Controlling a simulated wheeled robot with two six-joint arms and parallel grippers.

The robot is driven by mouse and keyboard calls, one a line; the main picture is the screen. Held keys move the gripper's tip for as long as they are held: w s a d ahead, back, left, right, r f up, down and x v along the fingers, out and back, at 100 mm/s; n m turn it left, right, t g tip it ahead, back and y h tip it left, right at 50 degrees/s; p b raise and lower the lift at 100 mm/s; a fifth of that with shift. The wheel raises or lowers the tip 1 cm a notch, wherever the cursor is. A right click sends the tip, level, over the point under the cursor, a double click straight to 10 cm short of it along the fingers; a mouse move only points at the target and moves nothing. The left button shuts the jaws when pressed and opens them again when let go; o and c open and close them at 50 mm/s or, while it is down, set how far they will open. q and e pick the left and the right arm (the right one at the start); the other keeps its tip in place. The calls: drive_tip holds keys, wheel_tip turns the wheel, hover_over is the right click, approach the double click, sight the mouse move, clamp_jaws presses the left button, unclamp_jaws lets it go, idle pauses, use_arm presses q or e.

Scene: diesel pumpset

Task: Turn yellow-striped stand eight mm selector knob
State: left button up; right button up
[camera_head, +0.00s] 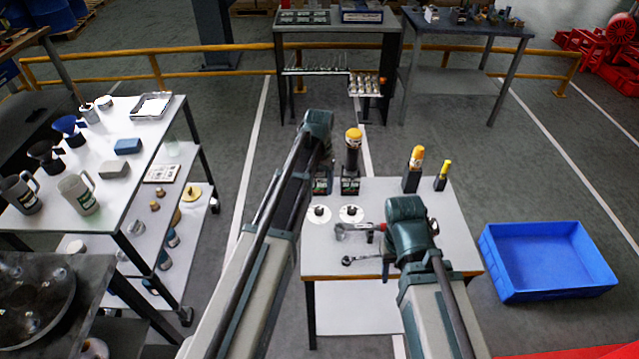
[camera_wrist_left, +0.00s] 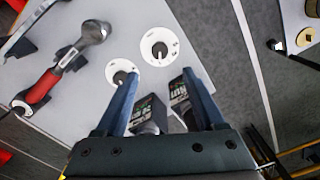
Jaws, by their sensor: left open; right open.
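Two white round dials with black knobs lie on the white table: a left dial (camera_head: 319,214) and a right dial (camera_head: 351,213). In the left wrist view they are the larger dial (camera_wrist_left: 159,46) and the smaller dial (camera_wrist_left: 122,72). I cannot read their marks or make out a yellow stripe. My left gripper (camera_wrist_left: 158,78) is open, its fingertips apart from the larger dial, with dark labelled blocks (camera_wrist_left: 148,115) showing between its fingers. In the head view its wrist hides it. My right gripper (camera_head: 386,262) is open, low over the table front, mostly hidden by its wrist.
A red-handled metal tool (camera_wrist_left: 48,84) and a small wrench (camera_head: 360,260) lie near the dials. Yellow-topped black posts (camera_head: 353,150) stand at the back of the table (camera_head: 440,215). A blue bin (camera_head: 548,260) stands right; a cluttered white table (camera_head: 120,185) left.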

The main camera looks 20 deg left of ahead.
use_arm(q)
wheel_tip(320, 180, up, 3)
drive_tip(key=shift+f+p, duration=0.15)
drive_tip(key=shift+p, duration=0.7)
use_arm(e)
wheel_tip(320, 180, up, 3)
drive_tip(key=shift+f, duration=0.1)
use_arm(q)
drive_tip(key=s+d, duration=0.6)
drive_tip(key=s, duration=0.6)
drive_tip(key=s+d+m+y, duration=0.1)
drive_tip(key=s+d, duration=0.6)
drive_tip(key=s, duration=0.5)
drive_tip(key=shift+s+d, duration=0.15)
drive_tip(key=shift+d, duration=0.05)
drive_tip(key=shift+c, duration=0.3)
